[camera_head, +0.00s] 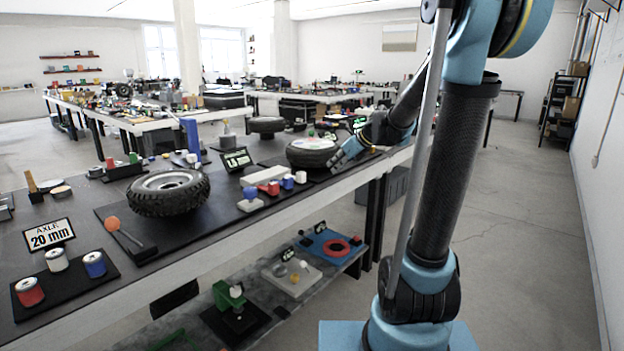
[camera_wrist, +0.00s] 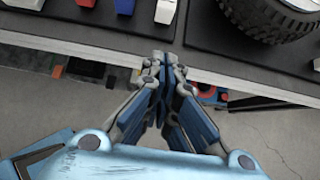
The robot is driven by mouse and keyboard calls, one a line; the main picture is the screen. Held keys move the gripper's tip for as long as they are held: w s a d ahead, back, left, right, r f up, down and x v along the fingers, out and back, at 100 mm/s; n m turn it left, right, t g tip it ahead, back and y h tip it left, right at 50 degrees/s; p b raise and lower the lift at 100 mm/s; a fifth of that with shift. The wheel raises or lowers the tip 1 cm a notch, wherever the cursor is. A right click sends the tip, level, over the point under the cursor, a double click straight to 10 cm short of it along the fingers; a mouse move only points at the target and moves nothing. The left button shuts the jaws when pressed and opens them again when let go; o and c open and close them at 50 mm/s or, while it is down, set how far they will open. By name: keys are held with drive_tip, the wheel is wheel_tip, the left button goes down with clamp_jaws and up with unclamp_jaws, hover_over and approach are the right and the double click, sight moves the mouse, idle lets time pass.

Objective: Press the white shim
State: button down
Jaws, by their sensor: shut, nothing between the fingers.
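The small white block that appears to be the shim (camera_head: 301,177) stands on the bench mat, at the right end of a short row. A blue block (camera_head: 287,182) and a red block (camera_head: 269,188) are to its left. In the wrist view the white shim (camera_wrist: 165,11) is at the top edge, partly cut off, beside the blue block (camera_wrist: 125,6). My gripper (camera_head: 338,161) is by the bench's front edge, right of the shim. In the wrist view my gripper (camera_wrist: 163,62) is shut and empty, with its fingertips below the shim in the picture and apart from it.
A tyre (camera_head: 313,152) lies behind the gripper, close to it. A long white block (camera_head: 264,175) lies behind the row, and a larger wheel (camera_head: 168,192) is farther left. A lower shelf (camera_head: 262,303) holds more fixtures. The floor (camera_head: 515,220) at right is clear.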

sight(303, 172)
drive_tip(key=x, duration=0.4)
drive_tip(key=r+x, duration=0.1)
drive_tip(key=x, duration=0.3)
drive_tip(key=a+x, duration=0.1)
drive_tip(key=x, duration=0.3)
drive_tip(key=shift+w+a+r, duration=0.1)
drive_tip(key=shift+w+r, duration=0.1)
drive_tip(key=shift+w, duration=0.15)
drive_tip(key=shift+w+a, duration=0.35)
drive_tip(key=shift+a, duration=0.1)
drive_tip(key=w+a, duration=0.1)
drive_tip(key=a, duration=0.1)
drive_tip(key=w+a, duration=0.2)
drive_tip(key=shift+w, duration=0.1)
